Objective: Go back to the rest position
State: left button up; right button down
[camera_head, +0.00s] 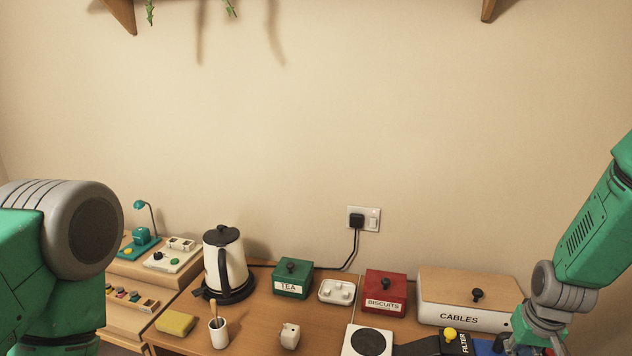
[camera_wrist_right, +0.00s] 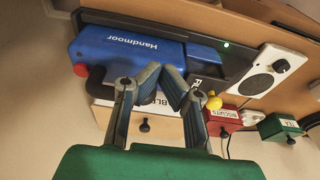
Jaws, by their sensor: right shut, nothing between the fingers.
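My right arm comes in from the right in the head view, and its gripper (camera_head: 538,336) hangs low at the bottom right, in front of the white CABLES box (camera_head: 466,319). In the right wrist view my right gripper (camera_wrist_right: 166,78) has its two fingertips together with nothing between them. A blue Handmoor device (camera_wrist_right: 125,52) lies beyond the fingers, apart from them as far as I can tell. My left arm shows at the left edge of the head view; its gripper is out of view.
A black FILTER block with a yellow knob (camera_head: 450,334) is near my right gripper. The desk also holds a red BISCUITS box (camera_head: 385,292), a green TEA box (camera_head: 291,278), a kettle (camera_head: 227,262), a cup (camera_head: 218,333) and a yellow sponge (camera_head: 175,323).

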jog(key=s+a+f+n+b, duration=0.1)
jog(key=s+a+f+b, duration=0.2)
jog(key=s+f, duration=0.6)
jog(key=s+a+f+n+g+b, duration=0.1)
jog(key=s+a+f+b, duration=0.3)
jog(key=s+f+b, duration=0.3)
jog(key=s+a+f+n+b, duration=0.1)
jog(key=s+a+f+b, duration=0.2)
jog(key=s+f, duration=0.9)
jog(key=s+b, duration=0.2)
jog(key=shift+s+a+g+y, duration=0.3)
jog(key=shift+a, duration=0.05)
jog(key=shift+a, duration=0.3)
jog(key=shift+d, duration=0.1)
